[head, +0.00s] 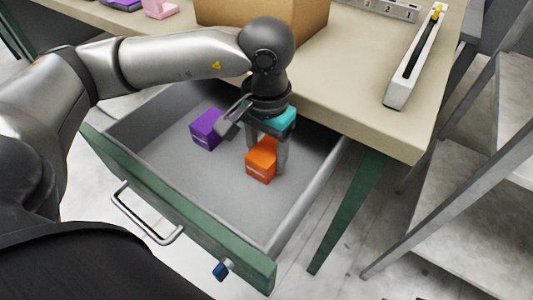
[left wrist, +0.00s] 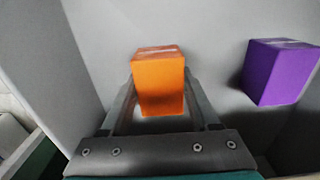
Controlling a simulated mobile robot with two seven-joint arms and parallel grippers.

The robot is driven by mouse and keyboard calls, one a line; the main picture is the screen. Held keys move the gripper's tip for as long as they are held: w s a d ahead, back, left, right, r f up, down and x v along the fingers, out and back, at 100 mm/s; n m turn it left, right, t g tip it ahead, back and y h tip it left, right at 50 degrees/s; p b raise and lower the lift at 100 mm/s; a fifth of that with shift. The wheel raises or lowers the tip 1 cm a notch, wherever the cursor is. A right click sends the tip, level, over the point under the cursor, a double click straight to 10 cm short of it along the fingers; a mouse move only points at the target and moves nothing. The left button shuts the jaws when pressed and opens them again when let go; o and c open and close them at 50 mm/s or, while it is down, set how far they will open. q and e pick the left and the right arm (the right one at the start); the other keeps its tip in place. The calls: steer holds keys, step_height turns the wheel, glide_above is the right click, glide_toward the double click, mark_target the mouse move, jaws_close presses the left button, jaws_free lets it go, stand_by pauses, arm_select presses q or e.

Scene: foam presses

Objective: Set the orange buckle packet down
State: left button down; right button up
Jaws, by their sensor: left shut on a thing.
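The orange buckle packet (head: 261,163) is a small orange block inside the open drawer (head: 165,187), towards its right side. My left gripper (head: 267,158) points down into the drawer, with its fingers shut on either side of the packet. In the left wrist view the orange packet (left wrist: 158,82) sits between the two fingers (left wrist: 160,105). I cannot tell whether its underside touches the drawer floor. My right gripper is not in view.
A purple packet (head: 206,129) lies in the drawer left of the orange one, apart from it; it also shows in the left wrist view (left wrist: 280,72). The drawer's front floor is clear. The tabletop (head: 350,110) overhangs behind, with a cardboard box (head: 225,12) on it.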

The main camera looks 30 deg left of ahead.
mark_target(267, 151)
arm_select(q)
steer(key=shift+f, duration=0.15)
steer(key=shift+c, duration=0.6)
jaws_free()
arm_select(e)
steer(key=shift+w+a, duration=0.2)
arm_select(q)
steer(key=shift+r, duration=0.55)
step_height(267, 151, up, 10)
steer(key=p, duration=0.4)
steer(key=shift+r, duration=0.1)
steer(key=shift+r+p, duration=0.3)
steer(key=shift+r, duration=0.25)
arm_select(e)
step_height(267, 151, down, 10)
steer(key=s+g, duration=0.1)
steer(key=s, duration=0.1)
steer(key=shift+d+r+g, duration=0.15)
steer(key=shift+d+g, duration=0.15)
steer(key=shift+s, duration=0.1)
